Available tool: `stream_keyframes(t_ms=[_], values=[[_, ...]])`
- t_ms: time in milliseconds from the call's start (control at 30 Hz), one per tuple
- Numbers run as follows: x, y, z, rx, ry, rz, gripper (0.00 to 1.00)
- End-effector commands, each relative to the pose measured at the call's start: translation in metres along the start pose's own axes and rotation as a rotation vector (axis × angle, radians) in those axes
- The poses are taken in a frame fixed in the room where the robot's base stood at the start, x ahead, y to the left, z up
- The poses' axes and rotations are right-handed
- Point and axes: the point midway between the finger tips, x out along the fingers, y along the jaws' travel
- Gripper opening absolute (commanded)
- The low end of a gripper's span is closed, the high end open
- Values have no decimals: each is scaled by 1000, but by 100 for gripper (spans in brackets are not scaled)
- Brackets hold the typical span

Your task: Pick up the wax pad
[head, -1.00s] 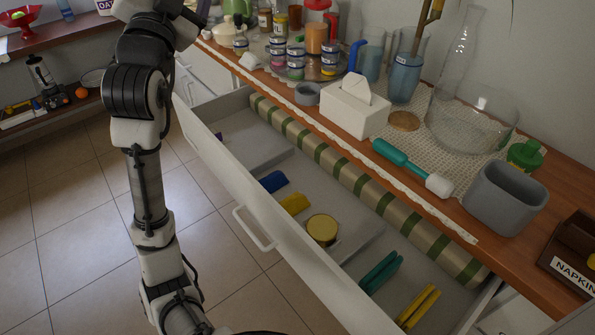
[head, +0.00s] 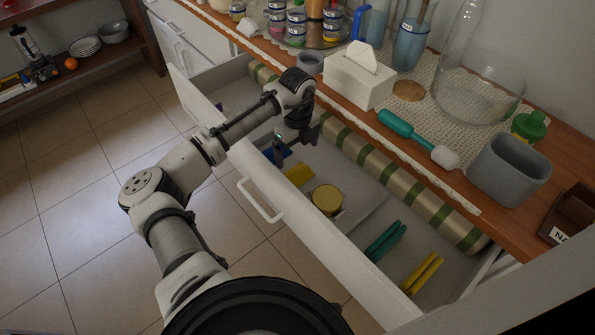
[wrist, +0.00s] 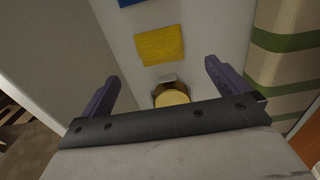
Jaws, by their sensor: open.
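The open drawer holds two flat pads, one yellow (head: 299,174) and one blue (head: 284,154). I cannot tell which is the wax pad. The yellow pad (wrist: 160,46) lies flat on the drawer floor in the wrist view. The blue pad (wrist: 138,3) is cut off at the top edge there. A round gold tin (head: 326,199) lies nearer than the yellow pad; it shows partly hidden behind the gripper body in the wrist view (wrist: 172,97). My gripper (head: 279,151) is over the drawer near the pads, open and empty. Its purple fingers point towards the yellow pad in the wrist view (wrist: 162,70).
The drawer's front wall (head: 290,225) and a green-striped roll (head: 400,185) flank the pads. Teal tongs (head: 386,241) and yellow tongs (head: 422,272) lie at the drawer's near end. The counter above is crowded, with a tissue box (head: 359,77) near its edge.

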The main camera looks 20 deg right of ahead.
Motion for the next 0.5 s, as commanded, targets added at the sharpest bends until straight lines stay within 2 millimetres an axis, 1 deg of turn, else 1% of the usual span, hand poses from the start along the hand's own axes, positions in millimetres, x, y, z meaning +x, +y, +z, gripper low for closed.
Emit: stream_keyframes(t_ms=[33, 133, 233, 367, 500], values=[[10, 0, -1, -1, 2, 1, 100], [26, 0, 0, -1, 0, -1, 100], [37, 0, 0, -1, 0, -2, 100], [44, 0, 0, -1, -1, -3, 100], [61, 1, -1, -1, -1, -1, 100]])
